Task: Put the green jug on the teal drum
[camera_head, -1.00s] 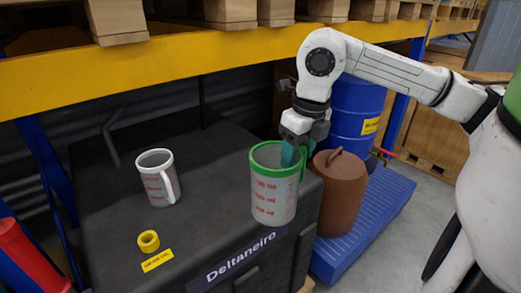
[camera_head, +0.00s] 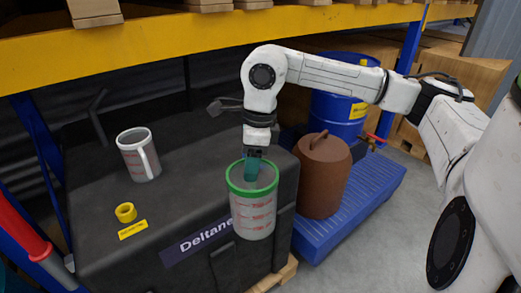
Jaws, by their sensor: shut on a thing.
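The green jug (camera_head: 254,212) is a clear measuring jug with a green rim and red markings. It hangs upright in front of the black cabinet's front right corner. My gripper (camera_head: 252,172), with teal fingers, is shut on the jug at its far side; the exact grip is partly hidden by the rim. I cannot make out a teal drum; only a dark teal sliver shows in the lower left corner, too little to identify.
A white-rimmed jug (camera_head: 139,155) and a yellow ring (camera_head: 125,212) stand on the black cabinet (camera_head: 200,185). A brown canister (camera_head: 322,180) stands on a blue pallet (camera_head: 350,215), with a blue drum (camera_head: 338,118) behind. Grey floor (camera_head: 400,190) is open at right.

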